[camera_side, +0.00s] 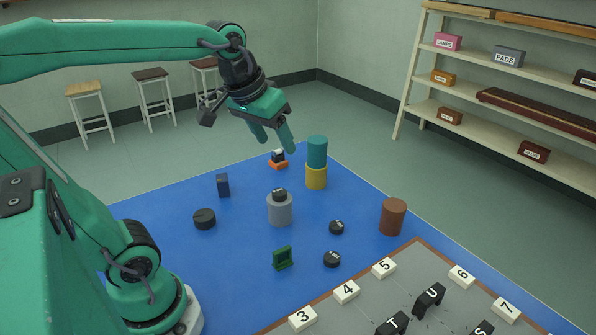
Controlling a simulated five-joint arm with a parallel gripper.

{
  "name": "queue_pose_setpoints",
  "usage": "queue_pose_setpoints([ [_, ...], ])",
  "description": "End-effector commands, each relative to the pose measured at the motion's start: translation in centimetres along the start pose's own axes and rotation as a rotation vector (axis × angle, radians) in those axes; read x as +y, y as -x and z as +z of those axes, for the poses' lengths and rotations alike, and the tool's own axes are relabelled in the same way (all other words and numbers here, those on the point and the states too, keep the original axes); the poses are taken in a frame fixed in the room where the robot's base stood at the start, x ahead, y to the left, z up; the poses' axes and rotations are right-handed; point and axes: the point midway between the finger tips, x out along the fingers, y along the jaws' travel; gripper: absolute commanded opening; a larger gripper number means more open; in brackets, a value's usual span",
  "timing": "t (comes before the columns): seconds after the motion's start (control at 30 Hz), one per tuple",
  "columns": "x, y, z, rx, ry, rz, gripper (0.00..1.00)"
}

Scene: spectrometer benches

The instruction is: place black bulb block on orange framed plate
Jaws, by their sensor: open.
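The orange framed plate (278,165) lies near the far corner of the blue mat, small in the side view. A small black block with a pale top (278,157), which looks like the black bulb block, appears to rest on it. The block hides part of the plate, and fine detail is too small to tell. My gripper (273,138) is open, with its two green fingers apart and pointing down. It is above the block in the picture, with a visible gap and nothing between the fingers.
A teal cylinder (317,151) stands on a yellow one (316,177), close right of the plate. A grey cylinder (279,210) carrying a black piece, a navy block (223,185), black discs, a brown cylinder (393,216) and a green frame (283,258) stand on the mat (160,207).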

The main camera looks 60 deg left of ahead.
Motion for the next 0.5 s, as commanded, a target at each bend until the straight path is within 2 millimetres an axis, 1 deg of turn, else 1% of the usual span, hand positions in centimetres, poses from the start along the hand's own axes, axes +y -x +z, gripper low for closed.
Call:
queue_pose_setpoints([
  [0.03, 0.3, 0.0, 1.4, 0.013, -0.036, 0.009, 0.58],
  [0.2, 0.8, -0.6, 5.5, 0.046, -0.146, 0.033, 0.58],
  [0.33, 1.0, -1.1, 7.7, 0.065, -0.208, 0.045, 0.58],
  [0.4, 1.0, -1.4, 8.4, 0.072, -0.229, 0.050, 0.58],
  [0.5, 1.1, -1.6, 9.1, 0.078, -0.247, 0.053, 0.58],
])
